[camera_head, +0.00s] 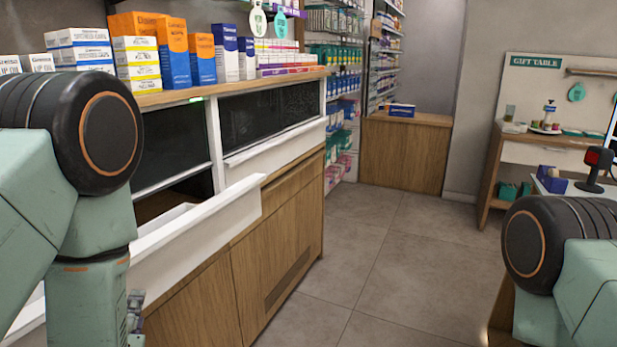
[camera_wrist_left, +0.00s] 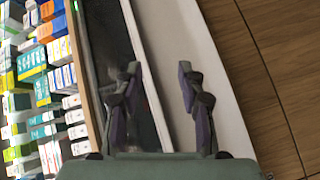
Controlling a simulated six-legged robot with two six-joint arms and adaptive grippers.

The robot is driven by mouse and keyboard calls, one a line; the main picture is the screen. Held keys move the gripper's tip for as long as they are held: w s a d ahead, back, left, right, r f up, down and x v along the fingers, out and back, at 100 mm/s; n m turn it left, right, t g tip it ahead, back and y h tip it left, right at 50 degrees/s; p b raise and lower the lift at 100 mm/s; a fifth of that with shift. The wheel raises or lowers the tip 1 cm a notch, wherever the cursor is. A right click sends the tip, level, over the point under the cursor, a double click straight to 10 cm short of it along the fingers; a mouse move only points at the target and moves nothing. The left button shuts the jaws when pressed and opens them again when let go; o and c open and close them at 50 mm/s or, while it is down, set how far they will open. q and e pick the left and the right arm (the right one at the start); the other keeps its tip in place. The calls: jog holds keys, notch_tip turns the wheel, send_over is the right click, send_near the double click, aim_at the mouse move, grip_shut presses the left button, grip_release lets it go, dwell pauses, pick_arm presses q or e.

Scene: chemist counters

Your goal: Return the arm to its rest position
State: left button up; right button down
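My left arm comes in from the left in the head view, with its forearm hanging down in front of the counter. Only a small part of my left gripper (camera_head: 134,312) shows there, low beside the white drawer front. In the left wrist view the left gripper (camera_wrist_left: 160,95) has its two fingers apart with nothing between them. The white drawer front (camera_wrist_left: 215,60) lies behind the fingers. My right arm shows at the right edge of the head view; its gripper is out of view.
An open white drawer (camera_head: 200,227) sticks out of the wooden counter (camera_head: 285,245). Medicine boxes (camera_head: 175,50) stand on the counter top. The tiled floor (camera_head: 370,260) in the middle is clear. A gift table (camera_head: 545,150) and a wooden counter (camera_head: 405,150) stand farther back.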

pick_arm(q)
jog(key=s+d+f+m+g+h+b, duration=0.1)
jog(key=s+d+f+m+g+h, duration=0.2)
jog(key=f+m, duration=0.4)
jog(key=s+d+f+m+g+h, duration=0.1)
jog(key=s+f+m+g, duration=0.25)
jog(key=f, duration=0.55)
jog(key=s+d+f+m+g+h+b, duration=0.1)
jog(key=s+f+m+g, duration=0.3)
jog(key=s+f, duration=0.4)
jog(key=s+d+f+m+g+h+b, duration=0.1)
jog(key=s+f+m+g+b, duration=0.3)
jog(key=s+f, duration=0.4)
jog(key=s+d+g, duration=0.1)
jog(key=s, duration=0.3)
jog(key=shift+s+d, duration=0.15)
jog(key=shift+d, duration=0.15)
jog(key=shift+s+a+r, duration=0.1)
